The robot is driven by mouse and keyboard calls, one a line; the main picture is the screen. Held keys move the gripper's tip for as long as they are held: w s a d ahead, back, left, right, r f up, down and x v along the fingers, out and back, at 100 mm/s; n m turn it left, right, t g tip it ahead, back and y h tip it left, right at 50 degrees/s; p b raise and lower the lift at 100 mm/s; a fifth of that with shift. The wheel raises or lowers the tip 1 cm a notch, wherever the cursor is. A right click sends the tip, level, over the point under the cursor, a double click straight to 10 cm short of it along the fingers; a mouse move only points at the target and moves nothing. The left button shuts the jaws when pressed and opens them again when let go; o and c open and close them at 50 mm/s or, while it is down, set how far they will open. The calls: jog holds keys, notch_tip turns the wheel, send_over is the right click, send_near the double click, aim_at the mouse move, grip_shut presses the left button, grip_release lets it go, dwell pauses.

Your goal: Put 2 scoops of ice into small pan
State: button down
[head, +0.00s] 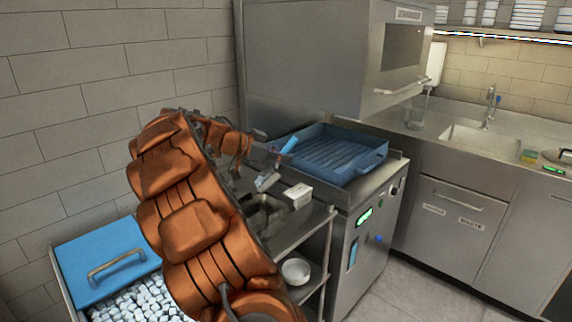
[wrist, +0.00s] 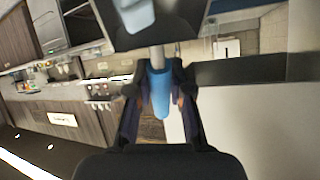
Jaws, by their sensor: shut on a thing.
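My gripper (head: 262,147) is raised above the steel cart, left of the blue rack. In the wrist view my gripper (wrist: 159,88) is shut on the blue handle of a scoop (wrist: 158,90). The metal scoop head spreads across the top of that view. The blue handle also shows in the head view (head: 289,144). White ice cubes (head: 140,301) fill a bin at the lower left, its blue lid (head: 105,262) pushed back. Steel pans (head: 262,217) sit in the cart top, partly hidden by my arm; which is the small pan is unclear.
A blue dish rack (head: 340,155) lies on the counter under the raised steel dishwasher hood (head: 320,60). A white container (head: 297,195) stands by the pans. A white bowl (head: 295,270) is on the shelf below. A sink (head: 485,140) is at the right.

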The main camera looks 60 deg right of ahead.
jog(key=shift+w+a+r+g+h+b, duration=0.15)
jog(key=shift+w+a+g+h+b, duration=0.3)
jog(key=shift+b, duration=0.75)
jog(key=shift+w+a+r+g+h+b, duration=0.4)
jog(key=shift+r+h+b, duration=0.2)
jog(key=shift+b, duration=0.35)
jog(key=shift+a+f+b, duration=0.1)
jog(key=shift+f+b, duration=0.15)
jog(key=shift+b, duration=0.75)
jog(key=shift+s+d+t+y, duration=0.15)
jog(key=shift+d+t+y, duration=0.1)
jog(key=shift+y, duration=0.1)
jog(key=shift+s+d+f+t+y, duration=0.7)
jog(key=shift+s+d+t+y, duration=0.2)
jog(key=shift+y, duration=0.1)
jog(key=s+d+f+m+t+y, duration=0.1)
jog(key=s+d+f+t+y, duration=0.2)
jog(key=f+t+y, duration=0.1)
jog(key=shift+s+f+t+y, duration=0.2)
jog(key=shift+f+t+y, duration=0.25)
jog(key=shift+y, duration=0.25)
